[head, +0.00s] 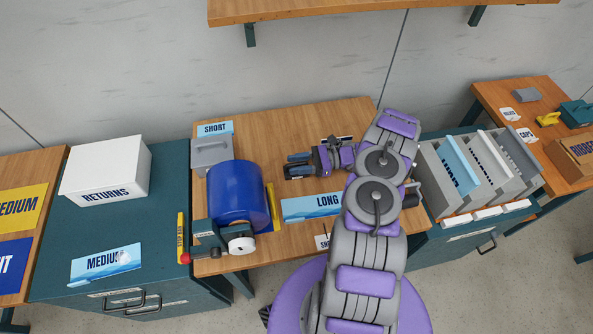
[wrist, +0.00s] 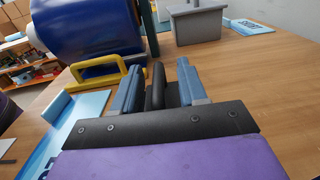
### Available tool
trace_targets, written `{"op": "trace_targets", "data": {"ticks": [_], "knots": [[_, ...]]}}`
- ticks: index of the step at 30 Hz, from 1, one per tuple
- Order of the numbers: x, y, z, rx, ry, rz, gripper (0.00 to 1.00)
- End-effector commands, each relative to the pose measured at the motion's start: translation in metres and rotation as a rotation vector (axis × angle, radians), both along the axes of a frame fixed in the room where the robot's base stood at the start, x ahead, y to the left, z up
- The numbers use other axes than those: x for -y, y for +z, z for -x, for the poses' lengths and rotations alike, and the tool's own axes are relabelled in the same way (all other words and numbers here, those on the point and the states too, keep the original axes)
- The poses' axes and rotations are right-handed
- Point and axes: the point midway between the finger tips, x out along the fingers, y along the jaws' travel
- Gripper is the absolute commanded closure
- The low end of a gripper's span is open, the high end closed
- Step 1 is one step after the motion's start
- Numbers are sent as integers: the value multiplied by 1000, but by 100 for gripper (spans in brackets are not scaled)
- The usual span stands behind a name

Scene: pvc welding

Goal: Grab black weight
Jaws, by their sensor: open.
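My gripper (head: 292,165) reaches left over the middle table, above and behind the blue LONG card. In the wrist view its two blue fingers (wrist: 160,76) stand apart. A black upright piece, which looks like the black weight (wrist: 155,90), shows between the fingers, with a narrow gap visible on its right. I cannot tell whether either finger touches it. Its lower part is hidden by the gripper's dark front plate. In the head view it is too small to separate from the fingers.
A large blue cylinder (head: 238,195) stands left of my gripper, with a yellow handle (wrist: 110,88) beside it. A grey block (head: 212,152) sits by the SHORT card (head: 215,129). The LONG card (head: 312,206) lies in front. Grey slotted racks (head: 480,180) stand right.

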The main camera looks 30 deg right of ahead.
Motion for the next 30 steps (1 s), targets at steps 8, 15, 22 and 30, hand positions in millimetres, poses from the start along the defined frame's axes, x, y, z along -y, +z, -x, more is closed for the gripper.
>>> {"op": "trace_targets", "data": {"ticks": [8, 15, 22, 30], "knots": [[-3, 0, -1, -1, -1, 0, 61], [-3, -1, -1, -1, -1, 0, 84], [-3, -1, -1, -1, -1, 0, 100], [-3, -1, -1, -1, -1, 0, 100]]}}
